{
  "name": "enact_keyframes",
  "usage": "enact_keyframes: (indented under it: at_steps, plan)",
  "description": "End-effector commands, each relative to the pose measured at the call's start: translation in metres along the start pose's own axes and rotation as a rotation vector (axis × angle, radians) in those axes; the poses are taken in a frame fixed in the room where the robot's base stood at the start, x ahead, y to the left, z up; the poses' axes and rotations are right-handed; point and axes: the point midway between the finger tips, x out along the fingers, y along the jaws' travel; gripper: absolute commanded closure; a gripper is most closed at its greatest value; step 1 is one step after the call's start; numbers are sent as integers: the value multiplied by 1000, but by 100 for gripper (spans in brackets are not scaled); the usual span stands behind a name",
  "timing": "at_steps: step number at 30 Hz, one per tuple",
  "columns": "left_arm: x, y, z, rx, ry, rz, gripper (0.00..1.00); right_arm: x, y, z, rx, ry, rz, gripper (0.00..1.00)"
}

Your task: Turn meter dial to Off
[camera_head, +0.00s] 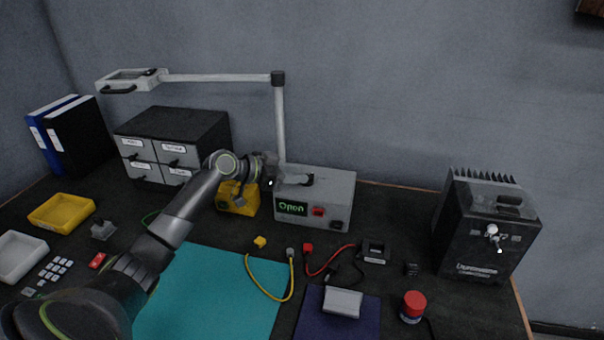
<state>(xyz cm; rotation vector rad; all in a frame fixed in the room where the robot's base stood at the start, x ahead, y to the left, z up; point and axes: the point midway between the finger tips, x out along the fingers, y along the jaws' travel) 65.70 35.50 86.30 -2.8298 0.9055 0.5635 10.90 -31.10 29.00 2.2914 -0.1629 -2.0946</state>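A yellow device (234,199), which looks like the meter, stands at the back of the table, left of a grey box (335,191). Its dial is too small and partly covered to read. My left arm reaches in from the lower left, and its wrist is above the yellow device. My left gripper (283,176) is just right of and above it, in front of the grey box's upper left side. Its fingers are small and dark here, so I cannot tell whether they are open or touching anything. My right gripper is not in view.
The grey box has a green "Open" display (292,208). A lamp post (280,120) rises behind it. A drawer cabinet (170,150) stands left. A dark finned unit (488,227) stands right. Yellow and red leads lie in front, near a teal mat (215,295).

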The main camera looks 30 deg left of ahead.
Motion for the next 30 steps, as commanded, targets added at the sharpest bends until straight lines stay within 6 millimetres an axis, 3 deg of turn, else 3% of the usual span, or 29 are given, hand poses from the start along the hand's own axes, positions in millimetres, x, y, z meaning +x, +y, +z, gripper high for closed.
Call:
enact_keyframes:
  at_steps: [6, 17, 24, 30]
  plan:
    - [23, 0, 0, 0, 0, -1, 66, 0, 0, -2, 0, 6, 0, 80]
    - [27, 0, 0, 2, -1, 0, 66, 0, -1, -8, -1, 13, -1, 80]
    - [27, 0, 0, 1, -1, -1, 98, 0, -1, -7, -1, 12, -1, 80]
    - [26, 0, 0, 1, -1, -2, 100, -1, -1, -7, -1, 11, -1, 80]
